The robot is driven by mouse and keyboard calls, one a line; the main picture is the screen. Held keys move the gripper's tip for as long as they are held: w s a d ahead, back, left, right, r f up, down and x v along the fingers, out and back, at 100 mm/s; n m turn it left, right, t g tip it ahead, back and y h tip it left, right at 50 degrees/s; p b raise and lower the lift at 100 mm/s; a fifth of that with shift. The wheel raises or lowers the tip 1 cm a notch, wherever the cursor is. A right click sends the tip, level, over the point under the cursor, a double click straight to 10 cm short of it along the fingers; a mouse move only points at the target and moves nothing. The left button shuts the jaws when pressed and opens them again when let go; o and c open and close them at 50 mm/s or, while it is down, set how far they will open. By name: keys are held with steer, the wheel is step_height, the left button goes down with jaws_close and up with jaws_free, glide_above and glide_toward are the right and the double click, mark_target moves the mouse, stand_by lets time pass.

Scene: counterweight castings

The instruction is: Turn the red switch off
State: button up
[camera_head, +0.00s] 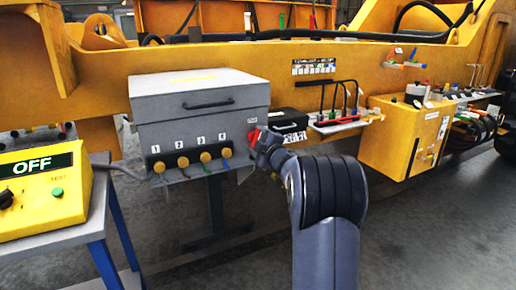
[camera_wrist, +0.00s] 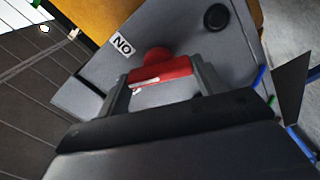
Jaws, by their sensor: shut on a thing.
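A label (camera_wrist: 122,46) beside the switch looks like "ON", seen upside down. The switch's far side and its exact angle in the head view are hidden by my gripper.
The grey box has several numbered yellow knobs (camera_head: 205,157) with cables below. A yellow unit (camera_head: 42,190) on a blue-framed table (camera_head: 100,215) at left shows "OFF". A black case (camera_head: 288,124) and a tool shelf (camera_head: 338,123) are right of the box. Floor below is open.

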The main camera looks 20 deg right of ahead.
steer(key=shift+f+n+b, duration=0.1)
steer(key=shift+n+b, duration=1.2)
steer(key=shift+n, duration=1)
steer(key=o, duration=1)
steer(key=s, duration=1)
steer(key=shift+s+d, duration=0.1)
steer(key=shift+s, duration=0.3)
steer(key=w, duration=1.1)
